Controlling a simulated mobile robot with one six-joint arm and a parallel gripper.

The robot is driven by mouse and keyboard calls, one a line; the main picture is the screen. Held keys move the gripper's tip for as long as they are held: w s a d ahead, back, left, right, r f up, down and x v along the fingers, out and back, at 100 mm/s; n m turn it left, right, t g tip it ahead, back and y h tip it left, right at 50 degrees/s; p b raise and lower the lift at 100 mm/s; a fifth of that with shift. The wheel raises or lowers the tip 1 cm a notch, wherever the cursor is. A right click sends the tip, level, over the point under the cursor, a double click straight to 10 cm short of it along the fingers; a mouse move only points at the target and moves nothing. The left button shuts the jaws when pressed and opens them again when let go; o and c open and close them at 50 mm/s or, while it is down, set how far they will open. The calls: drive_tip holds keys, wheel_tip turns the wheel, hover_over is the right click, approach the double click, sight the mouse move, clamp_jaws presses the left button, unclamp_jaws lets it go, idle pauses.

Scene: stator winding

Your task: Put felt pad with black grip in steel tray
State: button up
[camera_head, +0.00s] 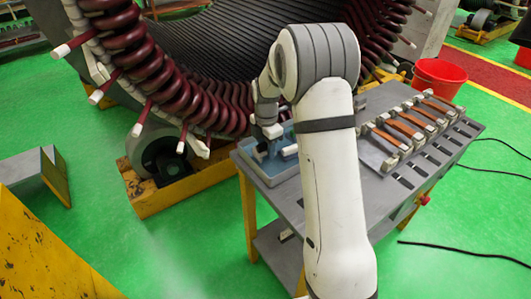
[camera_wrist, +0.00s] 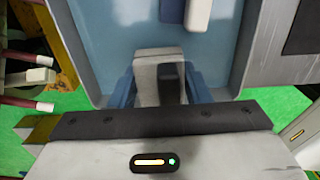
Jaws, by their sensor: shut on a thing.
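A felt pad with a black grip (camera_wrist: 168,78) shows pale with a dark block in the wrist view. My gripper (camera_wrist: 162,92) is shut on it, with a blue finger on each side. The steel tray (camera_wrist: 87,70) lies behind the pad in that view. In the head view the tray (camera_head: 244,167) sits at the table's left end, with my gripper (camera_head: 268,145) over it. I cannot tell whether the pad touches the tray floor. My wrist hides the tray's near edge in the wrist view.
A white pad with a blue grip (camera_wrist: 199,14) lies in the tray at the top of the wrist view. On the table (camera_head: 382,200), a rack of orange-brown bars (camera_head: 405,130) stands to the right. The large stator with dark red coils (camera_head: 215,105) rises close behind the tray.

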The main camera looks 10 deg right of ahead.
sight(266, 162)
drive_tip(key=shift+s+f, duration=0.1)
drive_tip(key=shift+f, duration=1.75)
drive_tip(key=o, duration=1.1)
drive_tip(key=shift+r, duration=0.1)
wheel_tip(266, 162, up, 12)
drive_tip(key=shift+f+b, duration=0.1)
drive_tip(key=shift+b, duration=0.3)
drive_tip(key=s+r+m+t, duration=0.1)
drive_tip(key=s+r+m, duration=0.1)
drive_tip(key=s+m, duration=0.5)
drive_tip(key=s+r+m+t, duration=0.1)
drive_tip(key=s+r+m, duration=0.1)
drive_tip(key=s+m, duration=0.6)
drive_tip(key=s+r+m+t, duration=0.1)
drive_tip(key=s+r+m, duration=0.2)
drive_tip(key=s+m, duration=0.4)
drive_tip(key=shift+s+a+m, duration=0.1)
drive_tip(key=shift+s+m, duration=0.2)
drive_tip(key=shift+s, duration=4.2)
